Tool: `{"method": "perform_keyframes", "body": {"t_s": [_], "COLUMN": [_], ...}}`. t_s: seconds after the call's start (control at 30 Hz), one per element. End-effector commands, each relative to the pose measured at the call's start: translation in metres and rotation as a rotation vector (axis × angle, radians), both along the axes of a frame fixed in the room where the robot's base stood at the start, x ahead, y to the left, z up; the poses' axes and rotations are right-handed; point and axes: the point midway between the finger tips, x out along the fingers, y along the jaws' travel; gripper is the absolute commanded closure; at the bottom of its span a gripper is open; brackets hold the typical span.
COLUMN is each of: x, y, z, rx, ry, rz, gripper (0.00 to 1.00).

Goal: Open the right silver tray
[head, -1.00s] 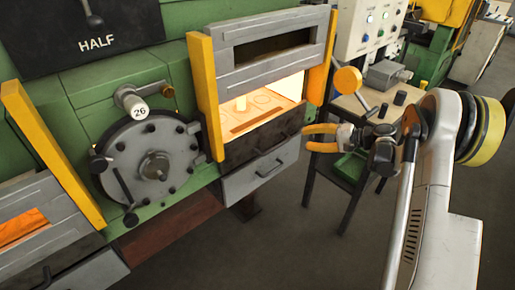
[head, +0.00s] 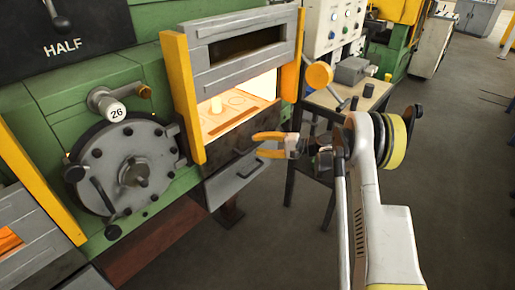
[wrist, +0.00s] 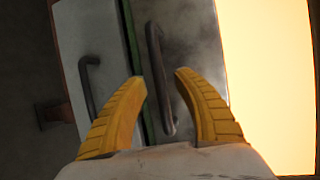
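The right silver tray (head: 228,183) is a grey drawer front with a dark bar handle, below the right furnace opening. It looks shut. In the wrist view the silver tray (wrist: 88,35) is at left with its upright handle (wrist: 89,85). A darker drawer (head: 228,150) sits directly above it. In the wrist view this darker drawer's handle (wrist: 160,80) lies between my fingertips in the picture; contact is not visible. My gripper (head: 256,144) has yellow fingers, is open and empty, and is in front of the dark drawer. It also shows in the wrist view (wrist: 160,77).
The glowing furnace opening (head: 232,108) is just above the drawers, with yellow posts (head: 183,100) at its sides. A small table (head: 350,98) with a grey box stands at right. Open floor (head: 460,190) lies to the right.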

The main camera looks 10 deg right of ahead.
Motion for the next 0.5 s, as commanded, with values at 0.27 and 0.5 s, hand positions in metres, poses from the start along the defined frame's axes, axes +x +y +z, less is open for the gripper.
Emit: {"method": "perform_keyframes", "body": {"t_s": [0.27,0.5], "x": [0.0022,0.0022], "y": [0.0038,0.0036], "z": [-0.0002,-0.0003], "rx": [0.0,0.0], "ry": [0.0,0.0], "rz": [0.0,0.0], "gripper": [0.64,1.0]}}
